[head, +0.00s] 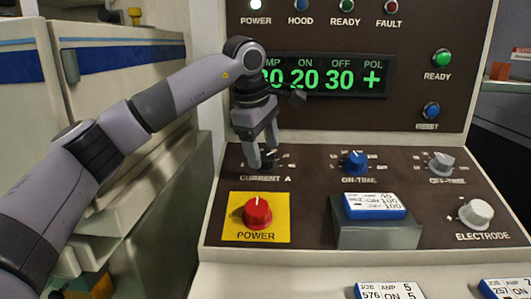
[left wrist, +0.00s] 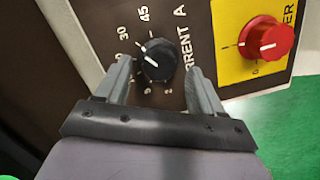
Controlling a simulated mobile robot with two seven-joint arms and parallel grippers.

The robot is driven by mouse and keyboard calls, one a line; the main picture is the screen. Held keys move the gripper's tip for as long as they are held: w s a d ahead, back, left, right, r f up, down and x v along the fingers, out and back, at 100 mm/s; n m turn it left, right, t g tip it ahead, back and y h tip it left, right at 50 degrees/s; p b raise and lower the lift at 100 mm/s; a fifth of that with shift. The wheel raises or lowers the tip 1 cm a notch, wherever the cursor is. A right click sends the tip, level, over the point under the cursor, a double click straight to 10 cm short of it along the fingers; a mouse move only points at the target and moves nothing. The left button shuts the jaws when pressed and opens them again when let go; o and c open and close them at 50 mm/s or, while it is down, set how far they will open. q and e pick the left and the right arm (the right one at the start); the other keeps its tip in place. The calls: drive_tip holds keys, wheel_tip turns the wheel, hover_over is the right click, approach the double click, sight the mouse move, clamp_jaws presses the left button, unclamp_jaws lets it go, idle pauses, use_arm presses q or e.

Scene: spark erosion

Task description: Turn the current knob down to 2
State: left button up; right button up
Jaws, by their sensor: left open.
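The black current knob (left wrist: 157,62) sits on the dark sloped panel above the "CURRENT A" label. In the left wrist view its white pointer line aims toward the 30 mark, and the 2 mark lies near the bottom of the dial. My left gripper (left wrist: 157,72) is open, with one finger on each side of the knob; I cannot tell whether they touch it. In the head view my left gripper (head: 258,154) hides most of the knob. The green display (head: 320,77) shows 20, 30 and + under ON, OFF and POL. The AMP number is partly hidden by my arm and ends in 0.
A red power knob (head: 257,212) on a yellow plate is close below the gripper. A blue on-time knob (head: 355,162), a grey off-time knob (head: 441,162) and an electrode knob (head: 476,213) are to the right. A job card (head: 374,204) rests on a grey block (head: 376,236).

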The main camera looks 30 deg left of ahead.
use_arm(q)
drive_tip(key=shift+x, duration=1.05)
drive_tip(key=c, duration=1.1)
